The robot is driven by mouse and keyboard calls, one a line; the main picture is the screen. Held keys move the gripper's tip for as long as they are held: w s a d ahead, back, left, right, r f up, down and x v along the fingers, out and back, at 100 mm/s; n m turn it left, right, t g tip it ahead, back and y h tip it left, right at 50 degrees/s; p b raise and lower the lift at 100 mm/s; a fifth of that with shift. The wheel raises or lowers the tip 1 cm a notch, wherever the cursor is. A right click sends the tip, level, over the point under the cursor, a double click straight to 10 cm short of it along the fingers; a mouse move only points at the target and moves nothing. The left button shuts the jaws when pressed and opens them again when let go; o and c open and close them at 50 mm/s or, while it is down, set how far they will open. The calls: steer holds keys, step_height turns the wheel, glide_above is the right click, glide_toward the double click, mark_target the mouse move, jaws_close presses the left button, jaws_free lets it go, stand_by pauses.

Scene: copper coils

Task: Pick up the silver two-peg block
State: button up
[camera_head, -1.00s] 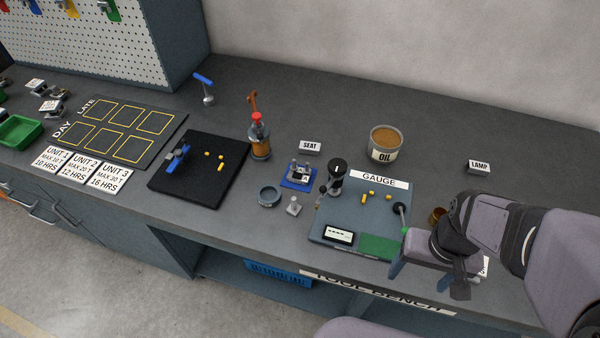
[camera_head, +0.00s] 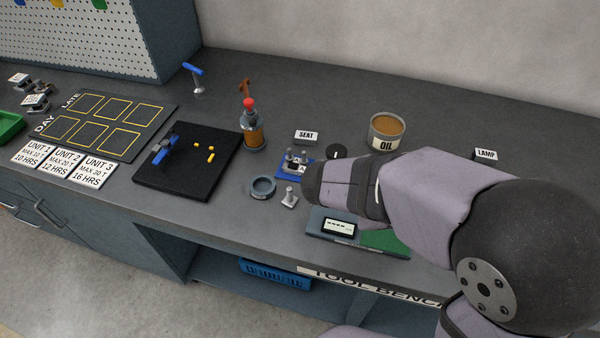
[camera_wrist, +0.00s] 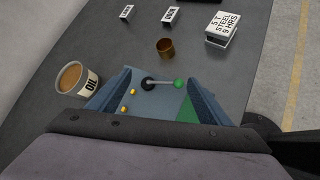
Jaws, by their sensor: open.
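A separate small silver piece with one upright post (camera_head: 290,195) stands in front of the pad. The block does not show in the wrist view. My gripper (camera_wrist: 157,76) is open and empty in the wrist view, its blue fingers spread above the gauge board (camera_wrist: 150,108).
A grey ring dish (camera_head: 263,188) stands left of the small silver piece. An amber bottle (camera_head: 254,133) stands behind it, and the oil can (camera_head: 385,132) is at the back. The bench between bottle and black board is clear.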

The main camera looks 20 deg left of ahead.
steer(key=w+a+r+n+t+y+b, duration=0.1)
steer(key=a+r+n+t+y+b, duration=0.15)
steer(key=a+n+t, duration=0.6)
steer(key=w+a+r+n+t+y+b, duration=0.1)
steer(key=w+a+r+n+y, duration=0.15)
steer(key=a, duration=1.15)
steer(key=s+a+f+n+y, duration=0.1)
steer(key=a+f+n, duration=0.1)
steer(key=a, duration=0.1)
steer(key=n+g+y+b, duration=0.1)
steer(key=n+g+y, duration=0.1)
steer(key=n+g, duration=0.1)
glide_toward(294, 164)
steer(key=shift+w+t, duration=0.25)
steer(key=shift+f, duration=0.15)
steer(key=shift+f+p+x, duration=0.2)
steer(key=shift+p+x, duration=0.05)
steer(key=shift+x, duration=1.6)
steer(key=shift+f+p+x, duration=0.15)
steer(key=shift+p+x, duration=0.1)
steer(key=shift+x, duration=1.55)
steer(key=shift+s, duration=0.15)
steer(key=c, duration=1.5)
steer(key=shift+r, duration=0.1)
steer(key=shift+r, duration=0.1)
